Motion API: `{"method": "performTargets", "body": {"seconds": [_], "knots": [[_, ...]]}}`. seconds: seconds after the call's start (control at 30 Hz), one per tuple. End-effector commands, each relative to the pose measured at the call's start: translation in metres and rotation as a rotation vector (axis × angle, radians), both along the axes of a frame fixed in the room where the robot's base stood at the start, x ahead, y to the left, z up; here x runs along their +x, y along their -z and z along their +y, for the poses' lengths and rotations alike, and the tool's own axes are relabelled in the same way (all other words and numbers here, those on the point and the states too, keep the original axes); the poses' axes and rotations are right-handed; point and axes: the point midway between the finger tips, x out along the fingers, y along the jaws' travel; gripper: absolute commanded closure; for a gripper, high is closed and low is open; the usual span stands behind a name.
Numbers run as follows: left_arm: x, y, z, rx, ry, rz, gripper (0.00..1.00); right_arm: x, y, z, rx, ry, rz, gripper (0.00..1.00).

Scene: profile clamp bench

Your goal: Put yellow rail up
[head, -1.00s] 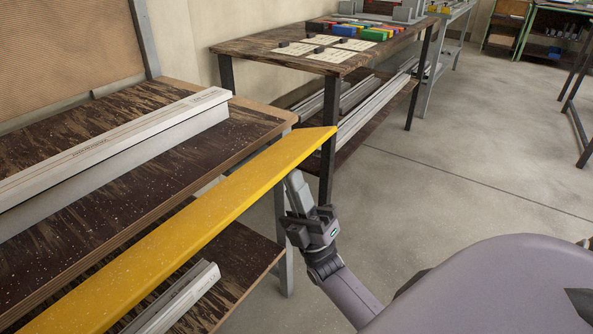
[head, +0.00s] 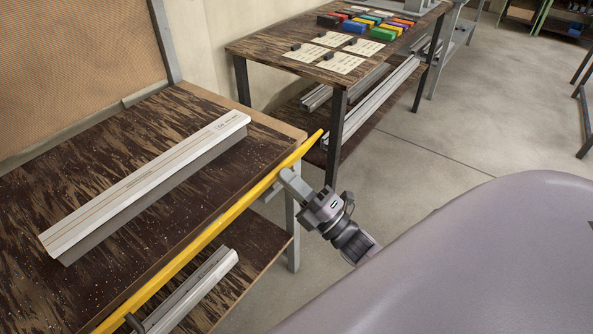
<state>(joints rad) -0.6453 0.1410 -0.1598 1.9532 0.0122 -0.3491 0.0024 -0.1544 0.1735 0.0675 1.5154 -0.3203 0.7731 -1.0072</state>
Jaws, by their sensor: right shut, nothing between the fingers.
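The yellow rail (head: 205,237) shows as a narrow strip along the front edge of the near bench (head: 150,112). Its far end projects past the bench's right corner, and its near end runs out of the bottom of the view. My right gripper (head: 279,184) is shut and empty. Its fingers are at the rail's front side near the far end; I cannot tell whether they touch it. My left gripper does not show clearly; a small dark piece by the rail at the bottom left cannot be identified.
A grey-white profile (head: 150,180) lies on the bench top, behind the yellow rail. Another profile (head: 195,290) lies on the lower shelf. A second table (head: 275,48) with cards and coloured blocks stands behind. Open floor (head: 440,150) lies to the right.

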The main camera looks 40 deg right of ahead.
Motion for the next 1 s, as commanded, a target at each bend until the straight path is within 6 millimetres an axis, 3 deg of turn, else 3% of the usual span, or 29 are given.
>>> {"method": "performTargets", "body": {"seconds": [0.03, 0.3, 1.0], "knots": [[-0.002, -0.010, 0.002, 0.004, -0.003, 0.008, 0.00, 0.003, -0.011, 0.001, -0.012, -0.001, 0.032, 1.00], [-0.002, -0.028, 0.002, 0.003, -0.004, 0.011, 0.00, 0.022, -0.018, 0.007, -0.036, -0.001, 0.111, 1.00], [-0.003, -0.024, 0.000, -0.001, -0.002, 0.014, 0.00, 0.045, -0.024, 0.015, -0.036, -0.001, 0.111, 1.00]]}}
